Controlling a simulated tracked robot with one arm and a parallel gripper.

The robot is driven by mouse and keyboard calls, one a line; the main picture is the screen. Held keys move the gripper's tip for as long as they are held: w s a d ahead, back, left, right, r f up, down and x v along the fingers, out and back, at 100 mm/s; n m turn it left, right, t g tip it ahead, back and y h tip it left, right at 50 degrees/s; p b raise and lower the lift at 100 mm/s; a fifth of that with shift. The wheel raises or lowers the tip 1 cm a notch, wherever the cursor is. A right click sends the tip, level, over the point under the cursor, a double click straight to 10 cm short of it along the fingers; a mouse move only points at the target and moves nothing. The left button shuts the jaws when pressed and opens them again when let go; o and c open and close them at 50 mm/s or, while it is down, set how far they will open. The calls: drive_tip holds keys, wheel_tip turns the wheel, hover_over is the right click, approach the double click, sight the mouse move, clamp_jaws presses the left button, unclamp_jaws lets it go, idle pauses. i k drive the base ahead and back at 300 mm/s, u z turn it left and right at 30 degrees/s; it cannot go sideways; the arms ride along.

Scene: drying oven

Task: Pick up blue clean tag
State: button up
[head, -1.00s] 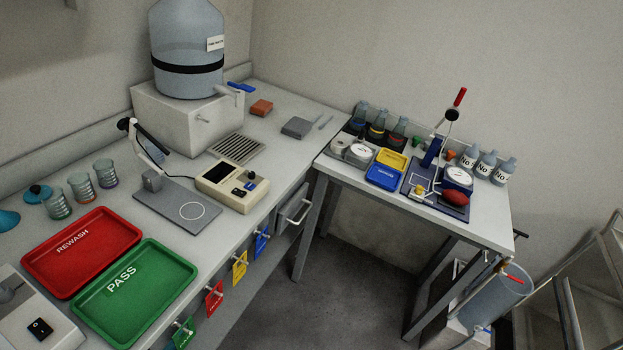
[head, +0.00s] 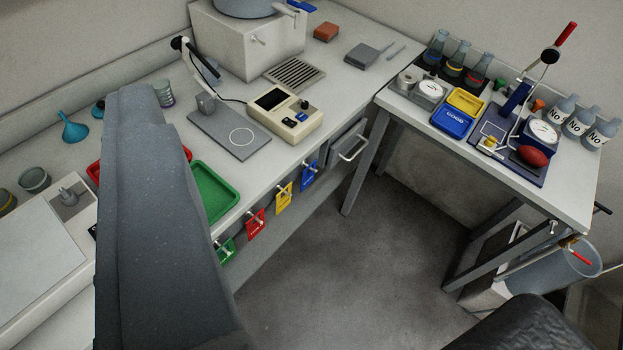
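A blue tag (head: 309,176) hangs from a pale hook on the front edge of the long bench, in the middle of the head view. Its lettering is too small to read. It is the rightmost in a row with a yellow tag (head: 284,199), a red tag (head: 256,225) and a green tag (head: 225,250). A large grey link of my arm rises at the left and is clear of the blue tag. My gripper's fingers do not show.
A drawer with a pale handle (head: 352,148) is right of the blue tag. My arm hides much of the green tray (head: 215,190) and red tray (head: 93,172). A side table (head: 560,195) stands at right. Open floor (head: 370,250) lies between bench and table.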

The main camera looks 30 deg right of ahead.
sight(306, 179)
drive_tip(key=i, duration=1)
drive_tip(key=u, duration=0.05)
